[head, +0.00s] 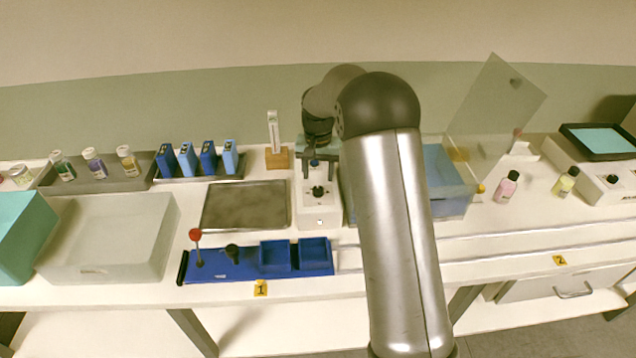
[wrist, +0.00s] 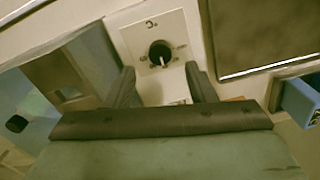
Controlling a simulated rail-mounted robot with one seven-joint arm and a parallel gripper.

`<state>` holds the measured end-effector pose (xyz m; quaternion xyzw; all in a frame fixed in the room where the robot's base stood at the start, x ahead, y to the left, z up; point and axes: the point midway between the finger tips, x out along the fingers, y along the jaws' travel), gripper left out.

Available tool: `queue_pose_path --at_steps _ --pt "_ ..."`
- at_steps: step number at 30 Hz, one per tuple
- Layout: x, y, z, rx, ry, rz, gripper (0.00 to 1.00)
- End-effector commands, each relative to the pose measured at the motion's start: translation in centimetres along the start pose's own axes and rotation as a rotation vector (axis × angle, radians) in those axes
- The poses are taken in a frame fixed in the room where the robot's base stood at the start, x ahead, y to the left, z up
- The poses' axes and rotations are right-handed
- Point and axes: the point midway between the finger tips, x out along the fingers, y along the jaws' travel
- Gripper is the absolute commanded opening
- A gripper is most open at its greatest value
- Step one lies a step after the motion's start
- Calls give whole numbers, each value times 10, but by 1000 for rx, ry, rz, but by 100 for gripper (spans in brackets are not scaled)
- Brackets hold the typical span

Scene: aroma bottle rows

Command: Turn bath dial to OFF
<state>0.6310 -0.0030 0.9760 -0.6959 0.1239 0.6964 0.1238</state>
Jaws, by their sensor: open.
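The bath dial (head: 318,191) is a round black knob on a white control panel (head: 306,214), left of the blue water bath (head: 447,183). In the wrist view the dial (wrist: 160,53) sits on its light plate with small marks around it, too small to read. Its white pointer line points toward the bottom of that view. My gripper (head: 319,161) is open and empty, pointing down over the panel. In the wrist view its two dark fingers (wrist: 161,84) stand apart, with the dial beyond the gap between them, not gripped.
A grey metal plate (head: 246,206) lies left of the panel. A blue tray with a red-knobbed lever (head: 195,235) lies in front. Blue boxes (head: 187,159) and a wooden stand (head: 277,158) are behind. The bath's clear lid (head: 496,108) stands raised at right.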

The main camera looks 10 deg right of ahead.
Motion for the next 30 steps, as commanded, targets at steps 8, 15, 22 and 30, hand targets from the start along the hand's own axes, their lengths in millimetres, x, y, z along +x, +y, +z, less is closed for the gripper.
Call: queue_pose_path --at_steps 8,15,22,30 --pt "42 0 0 0 -1 0 50" --pt "53 0 0 0 1 -1 50" --pt "53 0 0 0 1 -1 39" --pt "53 0 0 -2 1 -1 6"
